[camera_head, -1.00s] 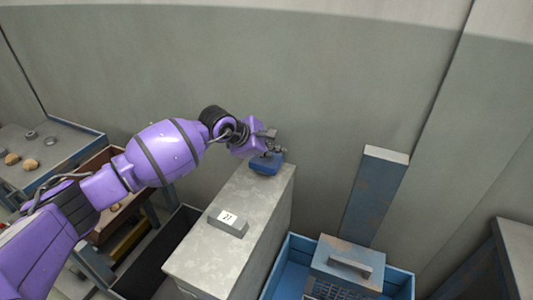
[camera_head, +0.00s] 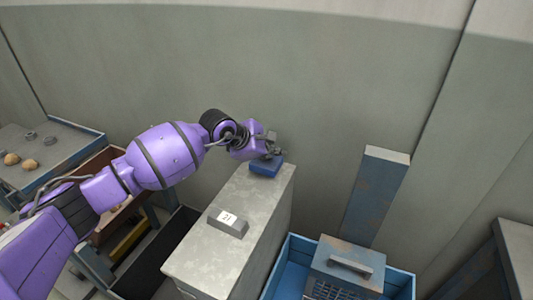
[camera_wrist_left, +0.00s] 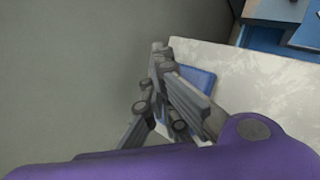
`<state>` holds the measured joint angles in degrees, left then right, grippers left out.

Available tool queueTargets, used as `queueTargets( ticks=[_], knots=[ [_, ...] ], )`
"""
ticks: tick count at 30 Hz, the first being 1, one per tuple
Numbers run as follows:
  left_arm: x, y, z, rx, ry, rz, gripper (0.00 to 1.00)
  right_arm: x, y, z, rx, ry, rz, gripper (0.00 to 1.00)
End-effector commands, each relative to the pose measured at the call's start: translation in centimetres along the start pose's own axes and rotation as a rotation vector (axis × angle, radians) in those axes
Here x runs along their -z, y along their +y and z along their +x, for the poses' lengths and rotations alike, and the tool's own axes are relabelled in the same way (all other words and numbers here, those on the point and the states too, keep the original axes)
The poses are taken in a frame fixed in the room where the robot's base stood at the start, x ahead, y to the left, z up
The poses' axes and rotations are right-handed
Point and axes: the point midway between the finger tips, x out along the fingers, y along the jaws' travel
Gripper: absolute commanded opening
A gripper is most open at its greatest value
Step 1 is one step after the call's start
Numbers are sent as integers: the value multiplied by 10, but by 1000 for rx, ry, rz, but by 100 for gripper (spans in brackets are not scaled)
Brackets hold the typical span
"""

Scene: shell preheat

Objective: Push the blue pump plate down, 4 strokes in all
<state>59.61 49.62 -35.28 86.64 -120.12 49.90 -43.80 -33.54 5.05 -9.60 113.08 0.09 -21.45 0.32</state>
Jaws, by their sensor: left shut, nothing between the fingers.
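The blue pump plate (camera_head: 262,170) sits at the far end of the top of a grey metal cabinet (camera_head: 230,205). My left gripper (camera_head: 273,151) is shut and empty, right over the plate, and hides part of its top. In the left wrist view the blue plate (camera_wrist_left: 199,79) shows behind the dark fingers (camera_wrist_left: 160,50). I cannot tell for certain whether the fingertips touch it. My right gripper is not in view.
A small grey block with a numbered white label (camera_head: 228,218) is on the cabinet's near part. A blue crate (camera_head: 279,277) stands to the right, and a blue post (camera_head: 374,200) behind it. A tray table (camera_head: 60,150) stands at left. The wall is close behind.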

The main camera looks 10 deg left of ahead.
Motion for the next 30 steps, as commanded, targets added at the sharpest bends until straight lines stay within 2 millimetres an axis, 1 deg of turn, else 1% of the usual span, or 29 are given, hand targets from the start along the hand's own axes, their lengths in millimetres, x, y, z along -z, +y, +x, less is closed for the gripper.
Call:
queueTargets(
  ticks=[1, 5, 24, 30],
  knots=[
    [4, -2, 2, 4, 7, -2, 0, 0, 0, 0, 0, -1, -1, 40],
    [2, 0, -1, 4, 7, -2, 0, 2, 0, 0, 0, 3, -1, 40],
    [-19, 22, -28, 0, 3, 0, 0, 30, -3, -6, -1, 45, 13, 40],
    [-20, 22, -29, 2, 2, -1, 0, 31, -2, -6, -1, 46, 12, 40]
  ],
)
